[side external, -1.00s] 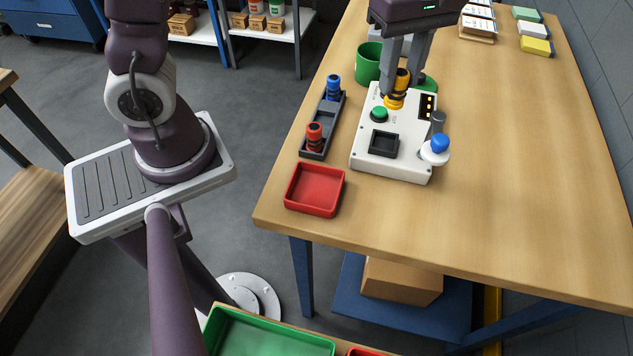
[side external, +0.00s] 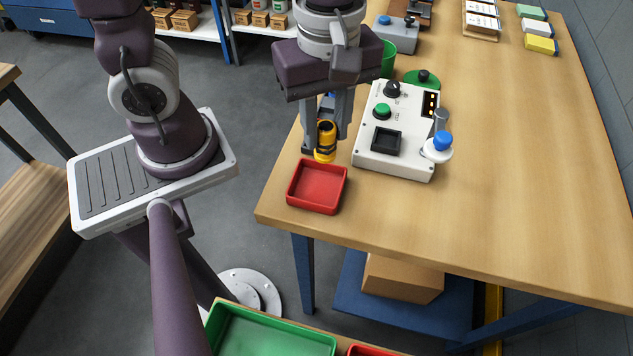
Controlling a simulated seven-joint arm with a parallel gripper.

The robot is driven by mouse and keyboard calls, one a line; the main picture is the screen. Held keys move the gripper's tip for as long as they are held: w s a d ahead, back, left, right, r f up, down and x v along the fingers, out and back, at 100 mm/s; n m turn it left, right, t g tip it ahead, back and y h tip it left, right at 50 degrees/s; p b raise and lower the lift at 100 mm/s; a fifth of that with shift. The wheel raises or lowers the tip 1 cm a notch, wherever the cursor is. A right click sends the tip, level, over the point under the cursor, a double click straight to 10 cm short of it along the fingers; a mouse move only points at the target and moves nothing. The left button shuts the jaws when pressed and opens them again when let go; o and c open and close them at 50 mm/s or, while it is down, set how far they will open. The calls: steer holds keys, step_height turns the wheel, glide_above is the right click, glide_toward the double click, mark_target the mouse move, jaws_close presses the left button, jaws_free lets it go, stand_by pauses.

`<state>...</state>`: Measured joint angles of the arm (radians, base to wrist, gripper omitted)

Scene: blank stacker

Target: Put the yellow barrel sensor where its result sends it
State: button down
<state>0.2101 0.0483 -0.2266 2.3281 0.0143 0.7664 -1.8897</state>
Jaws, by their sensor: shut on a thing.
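The yellow barrel sensor (side external: 325,142) is upright between the fingers of my gripper (side external: 322,152), which is shut on it. It hangs just behind the red tray (side external: 317,187), at the table's left edge. The red tray is empty. The white test box (side external: 396,130) stands to the right, with a green button (side external: 382,110), a black knob (side external: 392,89), an empty dark square socket (side external: 386,141) and a small display (side external: 430,103). My gripper mostly hides the dark rack and its sensors; a bit of blue shows between the fingers.
A green cup (side external: 388,60) and a green disc (side external: 423,79) are behind the test box. A blue-topped white knob (side external: 440,145) juts from the box's right side. A grey box (side external: 395,36) stands farther back.

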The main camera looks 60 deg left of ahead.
mark_target(323, 155)
steer(key=shift+s+f, duration=0.15)
steer(key=shift+f, duration=2.85)
steer(key=c, duration=1)
jaws_free()
step_height(323, 155, up, 7)
steer(key=shift+r, duration=0.1)
